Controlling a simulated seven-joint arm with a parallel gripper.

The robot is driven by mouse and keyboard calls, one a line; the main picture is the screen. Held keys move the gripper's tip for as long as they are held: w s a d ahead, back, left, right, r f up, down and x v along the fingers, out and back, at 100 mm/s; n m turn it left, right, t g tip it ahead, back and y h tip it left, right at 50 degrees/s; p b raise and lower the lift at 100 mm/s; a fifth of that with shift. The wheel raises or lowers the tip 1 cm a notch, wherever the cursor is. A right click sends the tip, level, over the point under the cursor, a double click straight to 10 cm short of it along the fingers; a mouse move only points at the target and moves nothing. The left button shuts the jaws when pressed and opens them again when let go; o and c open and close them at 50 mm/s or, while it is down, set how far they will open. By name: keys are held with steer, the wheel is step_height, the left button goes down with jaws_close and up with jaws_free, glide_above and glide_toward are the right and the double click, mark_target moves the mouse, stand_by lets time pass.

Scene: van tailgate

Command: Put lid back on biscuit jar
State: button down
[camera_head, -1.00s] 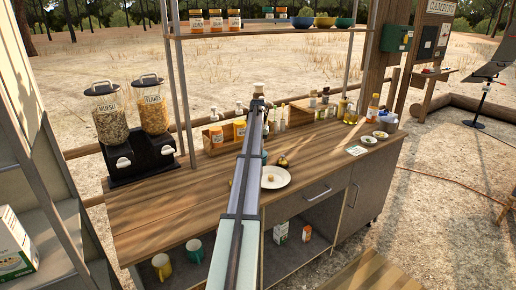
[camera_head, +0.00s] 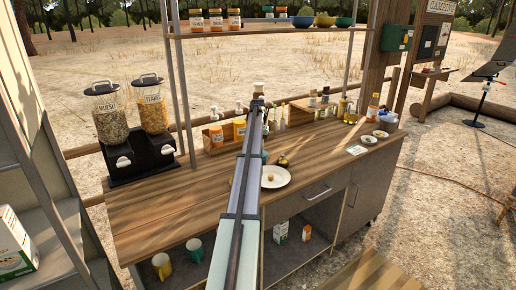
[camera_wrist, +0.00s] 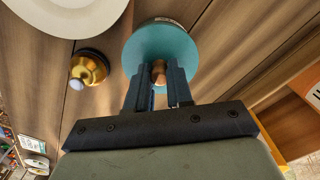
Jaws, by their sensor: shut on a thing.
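In the wrist view, a round teal lid (camera_wrist: 152,46) has a small wooden knob (camera_wrist: 159,72) at its middle. My gripper (camera_wrist: 158,76) is shut on this knob, with one finger on each side. A thin pale-brown edge (camera_wrist: 165,20) shows past the lid's far rim. The jar's body is otherwise hidden, so I cannot tell whether the lid is seated or held just above. In the head view, my arm hides my fingers and most of this spot; only a sliver of teal (camera_head: 265,156) shows beside it.
A white plate (camera_head: 284,180) and a small brass-coloured object (camera_wrist: 88,68) stand close to the lid on the wooden counter (camera_head: 180,204). Cereal dispensers (camera_head: 152,113) stand at the left. The counter's left front is clear.

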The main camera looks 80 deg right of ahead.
steer(key=c, duration=0.9)
jaws_free()
steer(key=shift+o, duration=0.3)
steer(key=o, duration=0.4)
steer(key=shift+r, duration=0.1)
steer(key=shift+r, duration=3.4)
steer(key=shift+c, duration=0.4)
jaws_close()
steer(key=shift+f, duration=2.6)
